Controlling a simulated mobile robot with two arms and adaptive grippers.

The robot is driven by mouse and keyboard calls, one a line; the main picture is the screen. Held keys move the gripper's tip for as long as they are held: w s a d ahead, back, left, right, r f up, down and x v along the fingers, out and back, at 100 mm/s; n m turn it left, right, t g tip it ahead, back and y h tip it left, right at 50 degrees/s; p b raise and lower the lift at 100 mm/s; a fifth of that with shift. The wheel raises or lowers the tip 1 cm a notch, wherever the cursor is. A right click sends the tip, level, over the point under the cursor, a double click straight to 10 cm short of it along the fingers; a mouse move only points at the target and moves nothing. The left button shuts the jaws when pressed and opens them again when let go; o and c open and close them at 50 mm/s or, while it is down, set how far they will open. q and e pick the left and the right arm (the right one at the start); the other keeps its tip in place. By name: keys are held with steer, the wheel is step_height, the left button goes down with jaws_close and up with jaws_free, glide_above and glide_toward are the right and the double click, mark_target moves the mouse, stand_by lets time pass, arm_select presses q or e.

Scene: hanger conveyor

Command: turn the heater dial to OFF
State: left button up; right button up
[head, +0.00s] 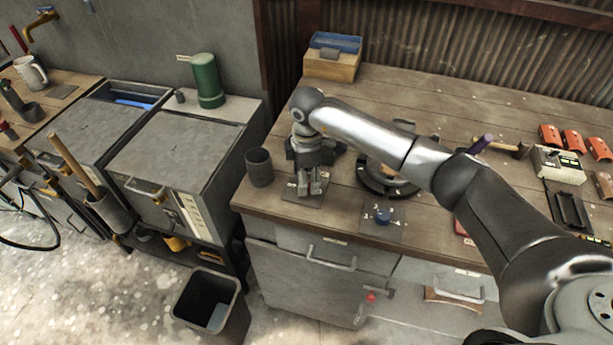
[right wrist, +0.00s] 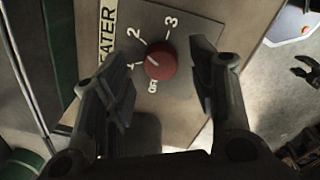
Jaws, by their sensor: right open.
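The heater dial (right wrist: 161,66) is a red round knob on a grey plate (right wrist: 196,50) marked HEATER, OFF, 1, 2 and 3. A pale mark shows on the knob's left side, but its exact setting is hard to tell. My right gripper (right wrist: 163,85) is open and empty, with one finger on each side of the dial and apart from it. In the head view my right gripper (head: 311,186) points down over the plate (head: 297,198) at the bench's front left corner, and hides the dial.
A dark cup (head: 259,167) stands left of the gripper. A bin (head: 210,305) stands on the floor. The bench behind is mostly clear.

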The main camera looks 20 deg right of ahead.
steer(key=shift+f, duration=0.85)
steer(key=shift+c, duration=0.4)
steer(key=c, duration=1)
steer(key=shift+o, duration=0.2)
